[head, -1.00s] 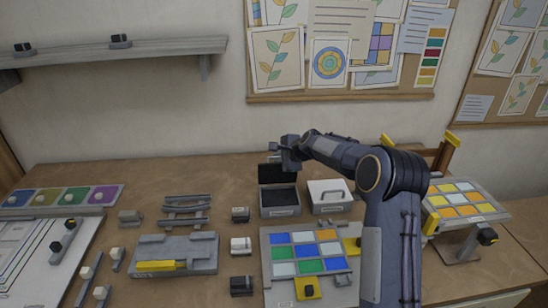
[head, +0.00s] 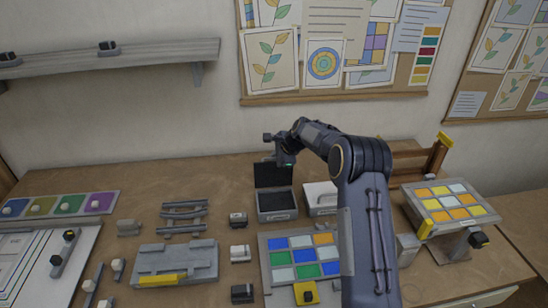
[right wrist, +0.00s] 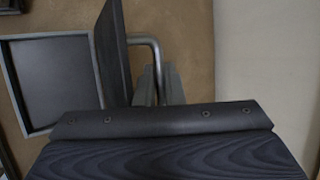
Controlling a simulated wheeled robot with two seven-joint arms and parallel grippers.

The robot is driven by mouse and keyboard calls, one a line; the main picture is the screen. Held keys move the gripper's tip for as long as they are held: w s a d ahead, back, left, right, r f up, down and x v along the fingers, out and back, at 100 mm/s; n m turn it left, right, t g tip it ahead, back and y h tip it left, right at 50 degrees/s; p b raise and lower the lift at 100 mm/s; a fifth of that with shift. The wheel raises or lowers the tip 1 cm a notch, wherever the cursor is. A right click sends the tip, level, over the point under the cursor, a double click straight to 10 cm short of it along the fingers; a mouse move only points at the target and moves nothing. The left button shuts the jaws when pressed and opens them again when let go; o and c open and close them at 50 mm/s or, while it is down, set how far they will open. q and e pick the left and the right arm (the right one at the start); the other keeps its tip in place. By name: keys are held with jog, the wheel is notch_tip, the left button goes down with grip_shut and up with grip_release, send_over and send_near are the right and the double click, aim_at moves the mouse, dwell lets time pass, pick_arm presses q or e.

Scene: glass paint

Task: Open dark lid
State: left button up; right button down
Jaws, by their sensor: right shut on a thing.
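The dark lid (head: 270,174) stands raised at the back edge of the open grey box (head: 277,215). The box interior is dark and looks empty. In the right wrist view the lid (right wrist: 112,50) shows nearly edge-on beside the open box (right wrist: 55,75), with its bent metal handle (right wrist: 158,62) on the far side from the box. My right gripper (head: 284,160) is behind the lid's top right, shut on the handle; its fingertips (right wrist: 168,85) show partly in the wrist view. My left gripper is not in view.
A box with a white lid and handle (head: 320,194) stands close to the right. A tray of coloured glass squares (head: 264,250) lies in front. Small blocks (head: 238,219) stand to the left. The wall is close behind.

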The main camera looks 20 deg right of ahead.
jog(key=shift+w+d, duration=0.1)
jog(key=shift+w, duration=0.1)
jog(key=c, duration=1.8)
grip_release()
jog(key=shift+f, duration=0.2)
jog(key=shift+s, duration=0.1)
jog(key=shift+s+d+r+b, duration=0.15)
jog(key=shift+r+b, duration=0.15)
jog(key=b+v, duration=0.1)
jog(key=v, duration=0.6)
jog(key=shift+r+b, duration=0.3)
jog(key=shift+r, duration=0.1)
